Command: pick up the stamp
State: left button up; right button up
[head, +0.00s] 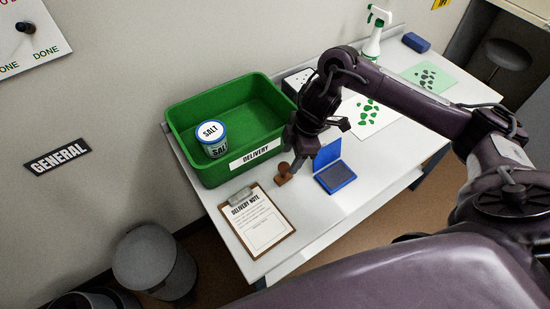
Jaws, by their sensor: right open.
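The stamp (283,173), brown with a round knob on top, stands upright on the white bench between the clipboard and the blue ink pad (336,176), whose lid is open. My right gripper (296,165) is just above and beside the stamp's knob, with its fingers pointing down. It is open and holds nothing that I can see. I cannot tell whether a finger touches the knob. My left gripper is not in view.
A green delivery crate (188,140) holding a salt tin (212,139) stands behind the stamp. A clipboard with a delivery note (257,221) lies in front. A spray bottle (374,38) and blue block (416,42) stand at the far end.

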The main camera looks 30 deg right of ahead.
aim_at(285, 165)
jog(key=shift+w+f, duration=0.15)
jog(key=shift+f, duration=0.2)
jog(key=x, duration=0.2)
jog(key=shift+a+f+b, duration=0.2)
jog(key=shift+f+b, duration=0.05)
jog(key=shift+b, duration=0.15)
jog(key=x, duration=0.3)
jog(key=shift+w+a+f, duration=0.1)
jog(key=shift+a+f, duration=0.05)
jog(key=shift+f, duration=0.05)
jog(key=shift+w+f, duration=0.1)
jog(key=shift+f, duration=0.2)
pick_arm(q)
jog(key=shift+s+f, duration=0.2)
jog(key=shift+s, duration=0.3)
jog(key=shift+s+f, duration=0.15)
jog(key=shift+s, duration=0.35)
pick_arm(e)
jog(key=c, duration=1)
